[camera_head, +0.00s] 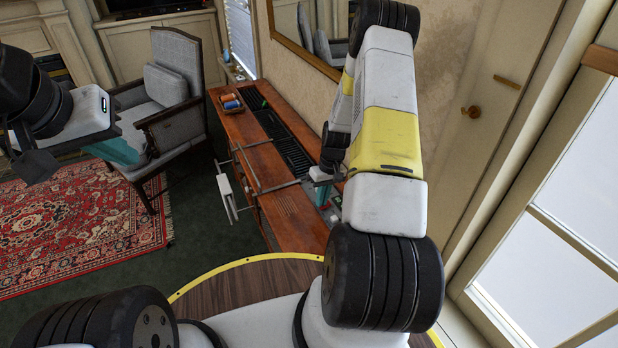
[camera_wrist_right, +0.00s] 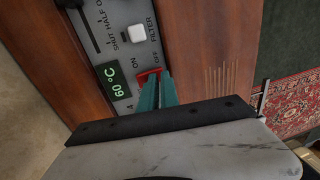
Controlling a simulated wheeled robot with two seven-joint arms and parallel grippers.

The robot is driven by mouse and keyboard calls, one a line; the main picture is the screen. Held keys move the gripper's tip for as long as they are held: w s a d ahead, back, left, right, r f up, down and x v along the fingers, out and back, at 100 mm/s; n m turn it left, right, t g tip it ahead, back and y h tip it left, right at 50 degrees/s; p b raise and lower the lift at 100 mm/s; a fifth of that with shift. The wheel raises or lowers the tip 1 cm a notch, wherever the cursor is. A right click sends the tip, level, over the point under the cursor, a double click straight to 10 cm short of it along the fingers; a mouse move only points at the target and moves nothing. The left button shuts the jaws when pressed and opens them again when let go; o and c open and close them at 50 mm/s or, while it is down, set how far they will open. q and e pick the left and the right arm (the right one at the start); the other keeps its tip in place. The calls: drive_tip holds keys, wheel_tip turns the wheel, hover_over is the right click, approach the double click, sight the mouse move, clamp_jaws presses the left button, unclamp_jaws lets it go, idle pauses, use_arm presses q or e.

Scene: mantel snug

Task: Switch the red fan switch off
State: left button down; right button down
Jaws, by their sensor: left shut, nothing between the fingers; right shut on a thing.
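The red fan switch (camera_wrist_right: 146,75) sits on a grey control panel (camera_wrist_right: 107,35) in the right wrist view, between the printed words ON and OFF. My right gripper (camera_wrist_right: 160,92) has its teal fingers shut at the switch and covers part of it, so I cannot tell which way it is set. My left gripper (camera_head: 118,153) is shut and empty, in the air in front of the grey armchair.
Beside the switch are a white square button (camera_wrist_right: 136,34) and a green 60 °C display (camera_wrist_right: 115,83). The wooden cabinet (camera_head: 265,165) stands against the wall, with a metal rod frame with a white handle (camera_head: 226,193) at its front. The armchair (camera_head: 172,100) stands left.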

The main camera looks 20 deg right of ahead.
sight(328, 202)
drive_tip(key=shift+s+a+f, duration=0.2)
drive_tip(key=shift+a+f, duration=0.25)
drive_tip(key=shift+f, duration=0.05)
drive_tip(key=shift+w+d, duration=0.1)
drive_tip(key=shift+d, duration=0.75)
drive_tip(key=shift+d+r, duration=0.1)
drive_tip(key=shift+w+r, duration=0.1)
drive_tip(key=shift+r, duration=0.2)
wheel_tip(328, 202, up, 14)
drive_tip(key=d, duration=0.1)
drive_tip(key=shift+w, duration=0.15)
drive_tip(key=shift+d, duration=0.1)
